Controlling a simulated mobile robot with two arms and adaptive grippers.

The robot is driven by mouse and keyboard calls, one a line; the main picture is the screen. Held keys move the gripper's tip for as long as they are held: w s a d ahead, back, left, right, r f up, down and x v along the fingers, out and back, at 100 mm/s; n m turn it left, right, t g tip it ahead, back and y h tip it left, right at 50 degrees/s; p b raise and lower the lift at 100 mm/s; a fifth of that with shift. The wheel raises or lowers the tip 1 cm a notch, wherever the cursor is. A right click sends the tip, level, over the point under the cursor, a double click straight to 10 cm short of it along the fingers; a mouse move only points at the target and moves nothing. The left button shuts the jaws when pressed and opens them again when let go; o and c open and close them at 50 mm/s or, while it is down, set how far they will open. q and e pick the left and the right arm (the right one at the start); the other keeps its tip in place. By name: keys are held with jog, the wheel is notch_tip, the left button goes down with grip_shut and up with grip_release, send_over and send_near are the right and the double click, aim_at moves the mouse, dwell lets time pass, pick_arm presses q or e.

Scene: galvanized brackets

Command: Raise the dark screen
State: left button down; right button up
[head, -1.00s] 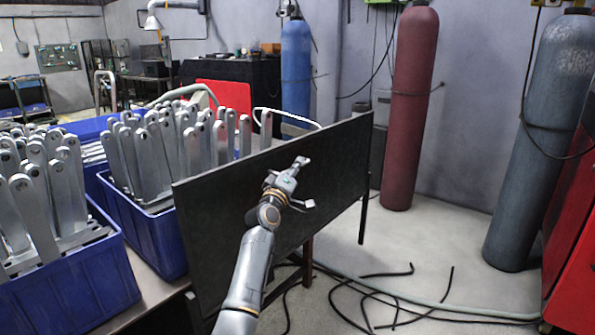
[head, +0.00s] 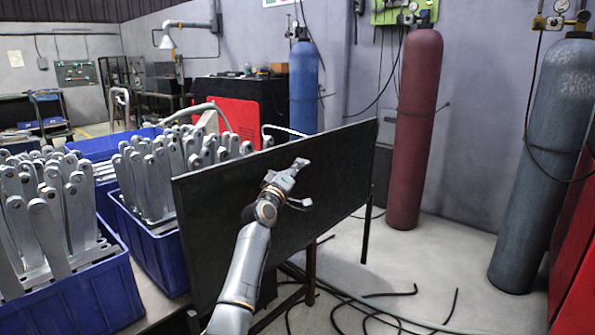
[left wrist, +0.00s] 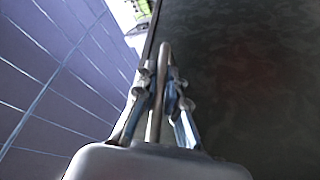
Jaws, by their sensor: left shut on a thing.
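The dark screen (head: 230,230) is a large, flat, near-black panel standing on edge on thin legs, in the middle of the head view. It hides part of the bins behind it. My left gripper (head: 300,166) is at the front face of the screen, right of its middle. In the left wrist view, the fingers (left wrist: 162,85) are closed around a thin bar that lies close to the dark face of the screen (left wrist: 245,80). The bar's attachment is hard to make out. My right gripper is not in view.
Blue bins (head: 85,300) of upright galvanized brackets (head: 160,180) stand left of and behind the screen. A dark red gas cylinder (head: 415,130) and a grey-blue one (head: 545,170) stand at right. Black hoses (head: 385,300) lie on the floor, which is otherwise open there.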

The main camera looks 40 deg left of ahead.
pick_arm(q)
jog(key=shift+r, duration=0.3)
jog(key=c, duration=1.4)
grip_release()
jog(key=shift+f, duration=0.15)
jog(key=shift+s+d+f, duration=0.1)
jog(key=shift+s+d, duration=0.05)
jog(key=shift+s, duration=0.3)
jog(key=v, duration=1.1)
jog(key=shift+s, duration=0.1)
